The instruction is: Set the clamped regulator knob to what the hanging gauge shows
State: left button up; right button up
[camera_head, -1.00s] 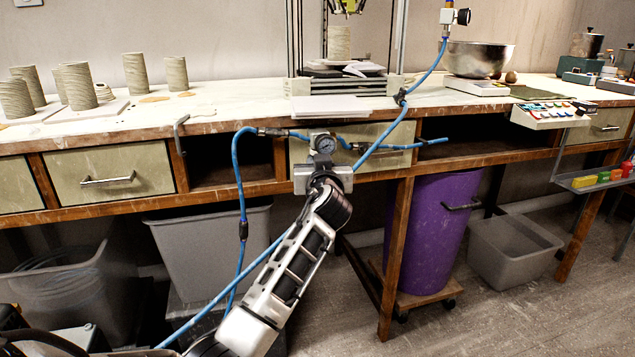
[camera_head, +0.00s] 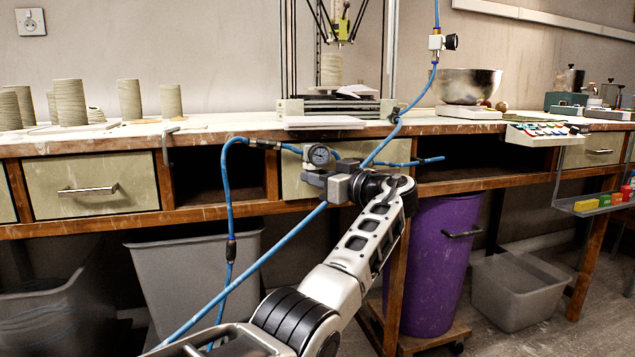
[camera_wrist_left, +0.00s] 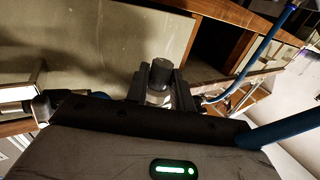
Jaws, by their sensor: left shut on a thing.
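My left gripper (camera_head: 325,180) is just below the dial. In the head view the knob is hidden by the gripper. The hanging gauge (camera_head: 450,42) is a dark round piece on a silver fitting, hanging on a blue hose above the bench; its face is turned away and unreadable. My right gripper is not in view.
Blue hoses (camera_head: 228,200) loop beside and behind my left arm. The bench (camera_head: 230,131) carries clay cylinders (camera_head: 68,102), a steel bowl (camera_head: 468,86) and a delta machine (camera_head: 336,104). Below are a grey bin (camera_head: 190,275) and a purple bin (camera_head: 440,265).

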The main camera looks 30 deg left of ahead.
pick_arm(q)
jog(key=shift+r+n+g, duration=0.1)
jog(key=shift+n+g, duration=0.4)
jog(key=shift+g, duration=0.1)
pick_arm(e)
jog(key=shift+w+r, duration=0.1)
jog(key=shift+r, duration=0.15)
pick_arm(q)
jog(key=o, duration=0.7)
jog(key=shift+a, duration=0.1)
